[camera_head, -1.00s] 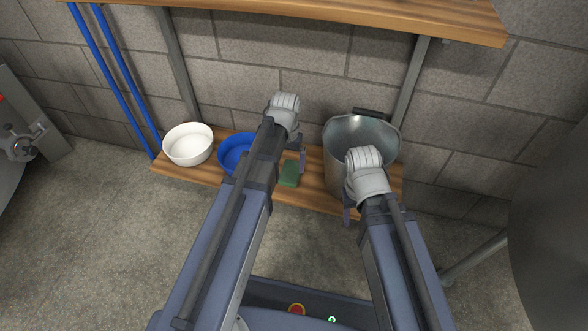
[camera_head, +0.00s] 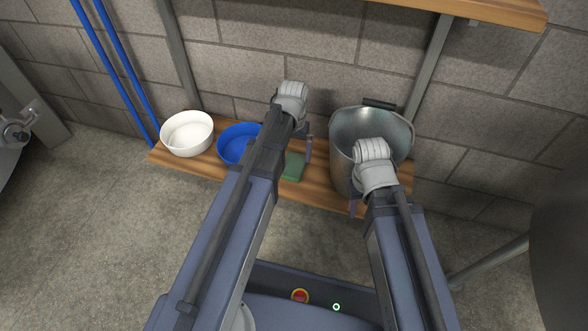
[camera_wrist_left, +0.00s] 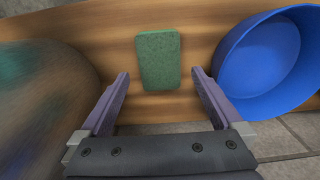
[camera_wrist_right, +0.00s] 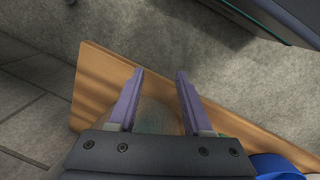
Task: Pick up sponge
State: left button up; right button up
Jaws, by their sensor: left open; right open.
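The green sponge (camera_head: 293,167) lies flat on the low wooden shelf, between the blue bowl and the metal bucket. In the left wrist view the sponge (camera_wrist_left: 159,60) lies just beyond my left gripper (camera_wrist_left: 159,76), lined up between its open, empty fingers. In the head view my left gripper (camera_head: 308,150) is over the shelf by the sponge, partly hidden by its own arm. My right gripper (camera_wrist_right: 160,72) is open and empty in the right wrist view, above the shelf's right part. In the head view it is mostly hidden beside the bucket.
A blue bowl (camera_head: 236,150) and a white bowl (camera_head: 187,134) stand left of the sponge. A metal bucket (camera_head: 345,130) stands to its right. An upper wooden shelf (camera_head: 480,8) runs above. Two blue poles (camera_head: 120,70) lean at the left.

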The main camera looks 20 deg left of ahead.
aim_at(294, 164)
pick_arm(q)
jog(key=shift+w+f+b, duration=0.1)
jog(key=shift+f+b, duration=2.55)
jog(key=shift+r, duration=0.1)
jog(key=c, duration=1.2)
jog(key=shift+o, duration=0.2)
notch_tip(294, 164, up, 10)
jog(key=p, duration=1)
